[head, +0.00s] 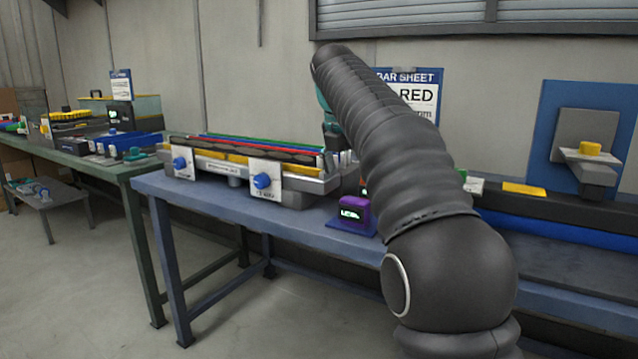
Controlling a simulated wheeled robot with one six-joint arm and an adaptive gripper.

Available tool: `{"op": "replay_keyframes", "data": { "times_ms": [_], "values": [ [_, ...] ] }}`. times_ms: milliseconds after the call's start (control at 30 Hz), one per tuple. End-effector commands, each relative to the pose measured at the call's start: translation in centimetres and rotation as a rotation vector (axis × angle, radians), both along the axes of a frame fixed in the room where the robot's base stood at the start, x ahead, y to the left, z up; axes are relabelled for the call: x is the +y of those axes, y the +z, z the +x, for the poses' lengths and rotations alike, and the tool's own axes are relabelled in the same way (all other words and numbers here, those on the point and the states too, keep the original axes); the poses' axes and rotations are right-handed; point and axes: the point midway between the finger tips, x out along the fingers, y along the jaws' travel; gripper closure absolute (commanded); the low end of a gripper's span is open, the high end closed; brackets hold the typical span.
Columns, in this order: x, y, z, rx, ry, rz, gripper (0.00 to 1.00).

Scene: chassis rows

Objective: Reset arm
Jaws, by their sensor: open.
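My arm (400,150) rises from the lower right, bends at its top and drops behind itself. A teal and dark end section, my gripper (338,150), shows only in part beside the arm, near the right end of the chassis fixture. It is open; its fingertips are small and mostly hidden. I cannot tell whether it touches anything, and no held object shows. The chassis fixture (215,163) lies on the blue table (215,204), with red, green, blue and dark bars along it and blue knobs on white plates at its front.
A purple device with a lit display (353,212) stands right of the fixture. A bar sheet sign reading RED (418,92) hangs behind my arm. A yellow block (590,148) sits on a grey bracket at right. A green table (85,165) stands left. Open floor lies in front.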

Motion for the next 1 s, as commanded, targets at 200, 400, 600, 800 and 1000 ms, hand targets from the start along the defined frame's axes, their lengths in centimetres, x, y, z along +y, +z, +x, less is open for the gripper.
{"op": "replay_keyframes", "data": {
  "times_ms": [200,400,600,800,1000],
  "values": [
    [-1.2,-0.3,-5.5,-0.099,-0.336,0.16,0.03],
    [-1.9,-2.3,-11.4,-0.187,-0.694,0.34,0.03],
    [-2.4,-5.8,-17.7,-0.256,-1.065,0.527,0.03],
    [-2.7,-10.8,-24.2,-0.304,-1.447,0.716,0.03],
    [-2.7,-16.9,-30.4,-0.332,-1.832,0.9,0.03]
  ]
}}
